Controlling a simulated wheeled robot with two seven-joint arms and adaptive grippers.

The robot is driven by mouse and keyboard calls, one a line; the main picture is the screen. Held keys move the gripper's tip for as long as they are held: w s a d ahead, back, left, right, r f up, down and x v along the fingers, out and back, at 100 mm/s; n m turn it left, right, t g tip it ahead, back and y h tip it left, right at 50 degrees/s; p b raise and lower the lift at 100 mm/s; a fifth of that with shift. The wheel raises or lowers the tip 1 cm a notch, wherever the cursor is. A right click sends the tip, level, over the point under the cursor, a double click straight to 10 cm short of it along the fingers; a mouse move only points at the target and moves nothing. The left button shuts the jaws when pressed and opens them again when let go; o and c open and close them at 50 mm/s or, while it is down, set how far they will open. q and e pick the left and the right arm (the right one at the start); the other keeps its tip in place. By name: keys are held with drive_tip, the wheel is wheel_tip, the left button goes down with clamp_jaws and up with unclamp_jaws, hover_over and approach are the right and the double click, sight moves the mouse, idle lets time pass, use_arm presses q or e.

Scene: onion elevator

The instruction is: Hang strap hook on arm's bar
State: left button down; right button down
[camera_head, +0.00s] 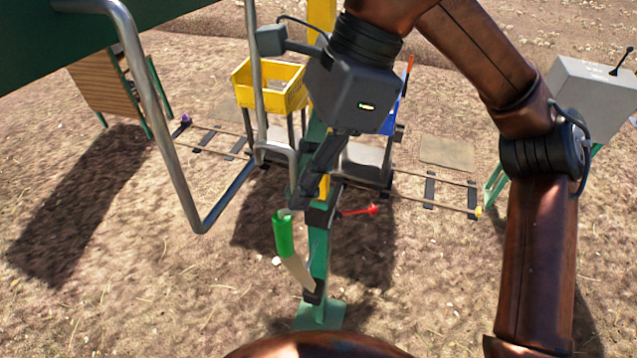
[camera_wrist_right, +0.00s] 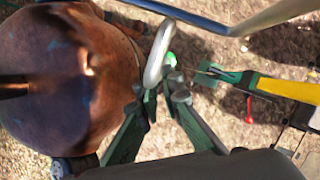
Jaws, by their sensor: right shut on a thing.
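A light grey curved hook (camera_wrist_right: 156,52) is between the fingertips of my right gripper (camera_wrist_right: 163,92) in the wrist view. In the head view the hook (camera_head: 280,147) sticks out left of my right gripper (camera_head: 302,192), which is shut on it. A bent grey metal bar (camera_head: 173,140) hangs from the dark green arm (camera_head: 30,35) at upper left. The hook's curved end overlaps the bar's right side in the head view. I cannot tell whether it touches or goes around it. The bar (camera_wrist_right: 235,25) passes close to the hook's top in the wrist view. My left gripper is out of view.
A yellow crate (camera_head: 262,85), rails (camera_head: 430,190) and a grey box (camera_head: 597,95) stand behind. The ground at left is open.

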drive_tip(key=shift+w+a+f+b, duration=0.25)
drive_tip(key=shift+a+f, duration=0.4)
drive_tip(key=shift+a, duration=0.05)
drive_tip(key=shift+w+a+f+b, duration=0.25)
drive_tip(key=shift+a+f+b, duration=0.05)
drive_tip(key=shift+a+f, duration=0.35)
drive_tip(key=shift+w+a+f+b, duration=0.25)
drive_tip(key=shift+a+f, duration=0.35)
drive_tip(key=shift+a, duration=0.15)
